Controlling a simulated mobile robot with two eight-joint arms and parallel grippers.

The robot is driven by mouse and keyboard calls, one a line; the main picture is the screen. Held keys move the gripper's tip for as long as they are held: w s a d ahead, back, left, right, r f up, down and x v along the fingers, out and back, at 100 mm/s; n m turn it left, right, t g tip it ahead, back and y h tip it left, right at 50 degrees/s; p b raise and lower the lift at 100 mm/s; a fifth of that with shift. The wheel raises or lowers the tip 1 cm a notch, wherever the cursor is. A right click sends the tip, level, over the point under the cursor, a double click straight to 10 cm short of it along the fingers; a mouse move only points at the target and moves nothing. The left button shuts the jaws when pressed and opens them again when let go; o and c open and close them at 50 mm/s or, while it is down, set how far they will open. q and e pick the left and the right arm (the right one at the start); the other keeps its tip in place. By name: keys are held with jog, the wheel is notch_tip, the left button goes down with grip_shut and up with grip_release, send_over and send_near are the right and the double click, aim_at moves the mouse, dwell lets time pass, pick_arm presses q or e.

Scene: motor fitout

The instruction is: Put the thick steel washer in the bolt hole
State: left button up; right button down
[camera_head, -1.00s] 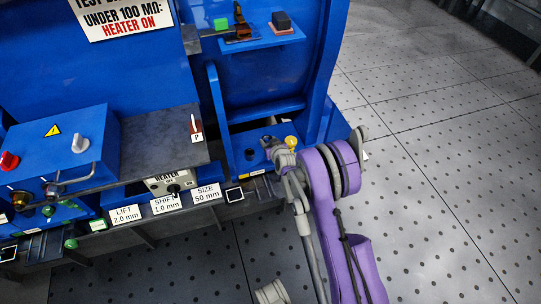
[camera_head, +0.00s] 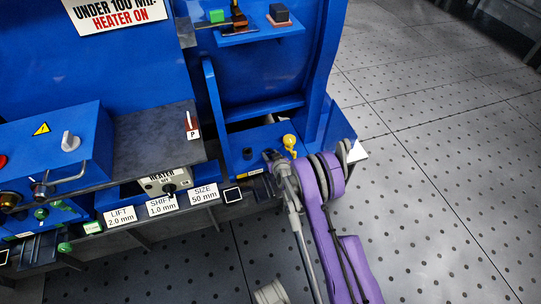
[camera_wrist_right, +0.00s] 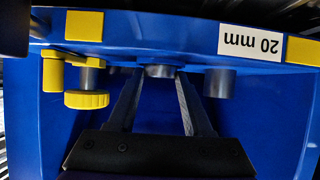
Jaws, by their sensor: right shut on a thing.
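My right gripper (camera_head: 270,157) is low over the blue motor foot, just left of a yellow knob (camera_head: 289,142). In the right wrist view its two dark fingers (camera_wrist_right: 162,75) converge on a short grey round piece (camera_wrist_right: 160,71), which appears to be the thick steel washer, held at the fingertips. The washer cannot be made out in the head view. The bolt hole cannot be told for certain; it may be hidden by the gripper. My left gripper is not in view.
A dark round stud (camera_head: 247,153) stands on the foot left of the gripper. The right wrist view shows a grey cylinder (camera_wrist_right: 220,83), a yellow knob (camera_wrist_right: 86,99) and a "20 mm" label (camera_wrist_right: 250,42). A blue control box (camera_head: 60,150) stands left. The floor at right is clear.

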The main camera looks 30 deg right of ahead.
jog(key=shift+c, duration=1.6)
grip_release()
jog(key=p+v, duration=0.2)
jog(key=v, duration=1)
jog(key=s+a+r+n+g+y, duration=0.1)
jog(key=s+a+r+g, duration=0.1)
jog(key=s+a+r, duration=0.35)
jog(key=s+a+r+n+g+y, duration=0.1)
jog(key=s+a+r+g+y, duration=0.15)
jog(key=a+r, duration=0.55)
jog(key=s+a+r+g, duration=0.1)
jog(key=s+a+r, duration=0.1)
jog(key=s, duration=0.8)
jog(key=s+a+r+g, duration=0.2)
jog(key=s+a+r, duration=0.1)
jog(key=s, duration=0.8)
jog(key=shift+r+n, duration=0.4)
jog(key=shift+r, duration=0.1)
